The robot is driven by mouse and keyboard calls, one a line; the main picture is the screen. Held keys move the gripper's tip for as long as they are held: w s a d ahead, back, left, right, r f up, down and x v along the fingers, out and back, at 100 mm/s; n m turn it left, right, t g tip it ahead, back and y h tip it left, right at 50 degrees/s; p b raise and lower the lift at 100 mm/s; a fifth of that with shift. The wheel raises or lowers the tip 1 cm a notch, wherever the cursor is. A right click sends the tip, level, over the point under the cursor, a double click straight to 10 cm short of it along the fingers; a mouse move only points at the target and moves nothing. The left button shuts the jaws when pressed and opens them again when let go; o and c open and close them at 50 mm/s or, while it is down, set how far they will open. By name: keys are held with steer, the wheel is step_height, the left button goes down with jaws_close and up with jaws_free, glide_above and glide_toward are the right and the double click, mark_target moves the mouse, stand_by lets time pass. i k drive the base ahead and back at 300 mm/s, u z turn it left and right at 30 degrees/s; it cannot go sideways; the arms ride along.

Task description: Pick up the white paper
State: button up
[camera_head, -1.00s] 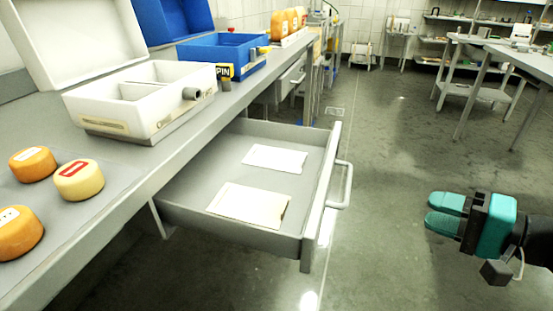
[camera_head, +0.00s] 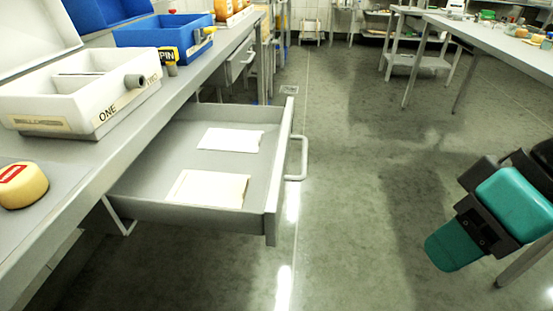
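Two flat pale papers lie in the open grey drawer (camera_head: 276,187) under the left counter. The farther paper (camera_head: 231,139) looks white. The nearer paper (camera_head: 208,189) looks slightly creamier. My gripper (camera_head: 446,252) is at the lower right, over the floor, well to the right of the drawer and apart from it. Its teal fingers point down and left. They overlap in this view, so the gap between them is hidden. I see nothing held at the visible fingertip.
On the counter are a white box (camera_head: 79,92) marked ONE, a blue box (camera_head: 161,37) and a yellow cheese wheel (camera_head: 21,185). The drawer's handle (camera_head: 299,158) sticks out into the aisle. The floor between drawer and gripper is clear. Another table (camera_head: 500,40) stands at the right.

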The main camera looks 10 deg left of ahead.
mark_target(228, 140)
steer(key=u, duration=2.05)
steer(key=k, duration=0.95)
steer(key=z, duration=0.95)
steer(key=i, duration=0.5)
